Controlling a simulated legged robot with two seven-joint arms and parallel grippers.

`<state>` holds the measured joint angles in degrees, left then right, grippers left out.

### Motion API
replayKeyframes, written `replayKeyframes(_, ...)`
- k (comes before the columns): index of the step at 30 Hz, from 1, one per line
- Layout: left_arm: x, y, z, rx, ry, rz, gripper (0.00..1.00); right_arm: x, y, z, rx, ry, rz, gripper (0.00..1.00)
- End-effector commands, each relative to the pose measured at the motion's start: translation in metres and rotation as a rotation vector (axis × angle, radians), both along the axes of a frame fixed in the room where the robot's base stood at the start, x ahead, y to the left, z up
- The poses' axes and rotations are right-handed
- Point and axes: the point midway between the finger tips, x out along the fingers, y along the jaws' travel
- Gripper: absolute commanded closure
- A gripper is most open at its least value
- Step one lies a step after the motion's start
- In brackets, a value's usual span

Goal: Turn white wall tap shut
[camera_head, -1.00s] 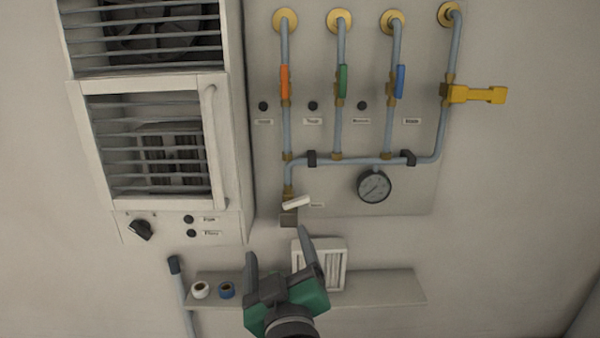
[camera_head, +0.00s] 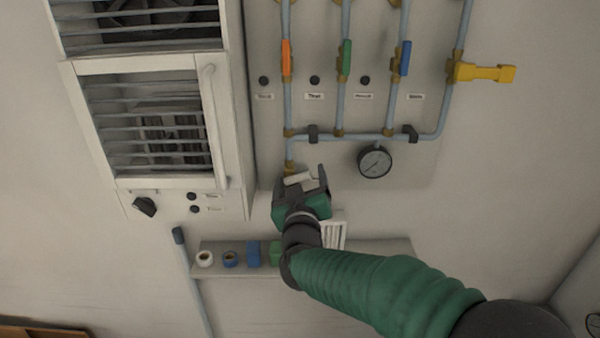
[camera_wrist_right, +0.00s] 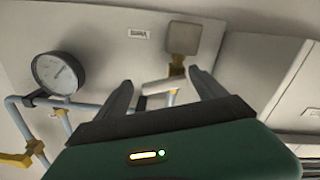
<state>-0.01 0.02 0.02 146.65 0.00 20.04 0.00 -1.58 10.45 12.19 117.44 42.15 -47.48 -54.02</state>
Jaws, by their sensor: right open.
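The white tap handle (camera_head: 298,179) is on the lower end of the leftmost pipe on the wall panel, beneath a brass fitting. In the wrist view the white handle (camera_wrist_right: 164,85) lies crosswise between my right gripper's fingers, with a brass fitting and a square grey-brown block beside it. My right gripper (camera_head: 303,182) is open around the handle; I see no clear contact, and its fingers partly hide the tap in the head view. The right gripper's two dark fingers also show in the wrist view (camera_wrist_right: 162,92). My left gripper is not in view.
Orange (camera_head: 286,58), green (camera_head: 346,58) and blue (camera_head: 405,58) valve handles and a yellow lever (camera_head: 484,72) sit higher on the pipes. A round gauge (camera_head: 375,161) hangs right of the tap. A louvred cabinet (camera_head: 150,120) stands left. A shelf (camera_head: 385,247) with tape rolls is below.

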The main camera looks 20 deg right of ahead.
Motion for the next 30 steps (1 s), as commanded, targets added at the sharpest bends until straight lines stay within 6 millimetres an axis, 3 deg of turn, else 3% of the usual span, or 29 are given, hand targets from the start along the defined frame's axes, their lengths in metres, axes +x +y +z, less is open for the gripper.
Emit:
replayKeyframes(8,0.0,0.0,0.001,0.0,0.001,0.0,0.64,0.004,0.002,0.0,-0.002,0.0,0.001,0.2)
replayKeyframes(23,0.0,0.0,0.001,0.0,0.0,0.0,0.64,0.005,0.0,-0.003,-0.001,0.005,0.004,0.82)
replayKeyframes(26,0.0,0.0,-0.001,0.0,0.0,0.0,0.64,0.005,-0.001,-0.005,0.004,0.005,0.001,0.82)
replayKeyframes(30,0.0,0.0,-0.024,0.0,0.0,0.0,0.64,0.005,-0.003,-0.014,0.118,-0.03,-0.001,0.82)
